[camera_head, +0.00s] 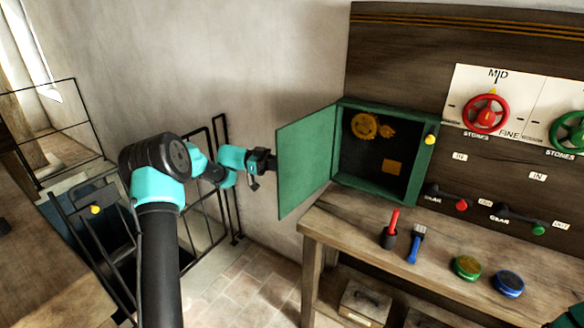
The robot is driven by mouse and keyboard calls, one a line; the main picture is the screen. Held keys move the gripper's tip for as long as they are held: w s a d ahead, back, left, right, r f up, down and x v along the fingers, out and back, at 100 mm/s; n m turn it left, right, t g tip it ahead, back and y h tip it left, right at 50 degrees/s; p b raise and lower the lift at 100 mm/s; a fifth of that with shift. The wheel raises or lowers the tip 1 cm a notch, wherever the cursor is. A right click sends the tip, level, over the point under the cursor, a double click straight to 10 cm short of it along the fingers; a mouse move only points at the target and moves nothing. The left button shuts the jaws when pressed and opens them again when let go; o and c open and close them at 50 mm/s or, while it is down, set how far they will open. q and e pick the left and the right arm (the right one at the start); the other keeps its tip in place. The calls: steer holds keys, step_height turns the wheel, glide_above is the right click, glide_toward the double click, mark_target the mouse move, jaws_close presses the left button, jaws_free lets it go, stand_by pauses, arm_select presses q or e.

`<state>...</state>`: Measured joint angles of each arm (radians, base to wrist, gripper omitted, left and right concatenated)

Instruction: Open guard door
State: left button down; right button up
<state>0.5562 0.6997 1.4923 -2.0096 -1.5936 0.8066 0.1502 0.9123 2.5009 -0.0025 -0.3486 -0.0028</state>
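The green guard door (308,160) stands swung open to the left of its green box (428,160), hinged at the box's left edge. The inside of the box shows, with yellow gears (366,126) and an orange-yellow plate (393,167) on the dark back. My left gripper (273,163) is at the door's free left edge, on the side away from the box opening. Its fingertips are small and partly hidden at the door, so I cannot tell whether they are open or shut. My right gripper is not in view.
The wooden bench (345,222) holds a red-handled tool (392,226), a blue brush (416,240), a green tin (467,267) and a blue tin (508,283). A red wheel (486,115) and a green wheel (571,131) are on the panel. Black railings (205,215) stand behind my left arm.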

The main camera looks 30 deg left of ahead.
arm_select(q)
steer(key=shift+a, duration=0.2)
steer(key=c, duration=1.1)
jaws_free()
steer(key=shift+c, duration=0.2)
steer(key=v, duration=1.7)
steer(key=shift+a, duration=0.2)
